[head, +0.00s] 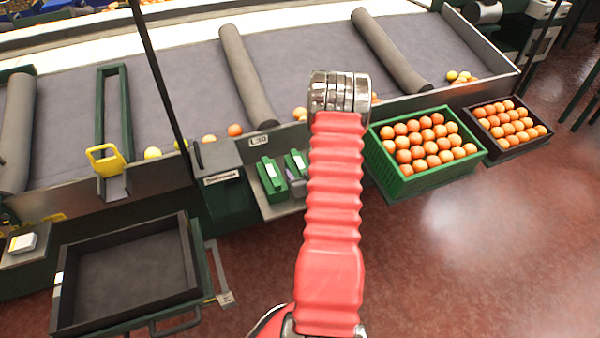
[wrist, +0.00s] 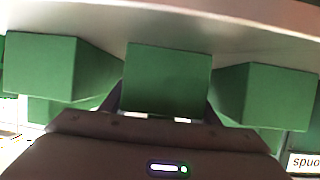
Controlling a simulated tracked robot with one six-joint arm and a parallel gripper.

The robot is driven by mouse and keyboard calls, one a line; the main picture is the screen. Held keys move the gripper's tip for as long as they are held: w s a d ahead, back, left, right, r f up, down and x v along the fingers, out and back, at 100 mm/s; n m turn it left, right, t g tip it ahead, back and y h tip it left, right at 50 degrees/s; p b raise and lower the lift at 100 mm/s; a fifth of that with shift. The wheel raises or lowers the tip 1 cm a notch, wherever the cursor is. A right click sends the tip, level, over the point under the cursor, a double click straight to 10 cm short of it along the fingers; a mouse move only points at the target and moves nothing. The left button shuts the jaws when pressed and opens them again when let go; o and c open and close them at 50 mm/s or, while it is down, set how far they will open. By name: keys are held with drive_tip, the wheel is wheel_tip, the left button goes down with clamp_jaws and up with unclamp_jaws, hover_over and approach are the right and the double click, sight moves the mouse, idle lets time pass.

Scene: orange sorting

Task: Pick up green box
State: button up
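Small green boxes with white labels stand in a grey tray in the head view: one on the left (head: 271,176) and one nearer my arm (head: 296,163). In the wrist view a green box (wrist: 167,78) is at the centre, with a left green box (wrist: 42,65) and a right green box (wrist: 268,95) beside it. My gripper (wrist: 160,100) has one dark finger at each side of the middle box. Whether the fingers press on it is unclear. In the head view my red arm hides most of the gripper.
A green crate of oranges (head: 438,173) and a dark crate of oranges (head: 515,142) stand to the right. A grey conveyor (head: 310,60) lies behind. An empty dark tray (head: 60,290) is at front left. The red floor at right is clear.

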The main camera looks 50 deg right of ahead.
drive_tip(key=c, duration=0.7)
drive_tip(key=shift+r, duration=0.1)
drive_tip(key=shift+r, duration=4.95)
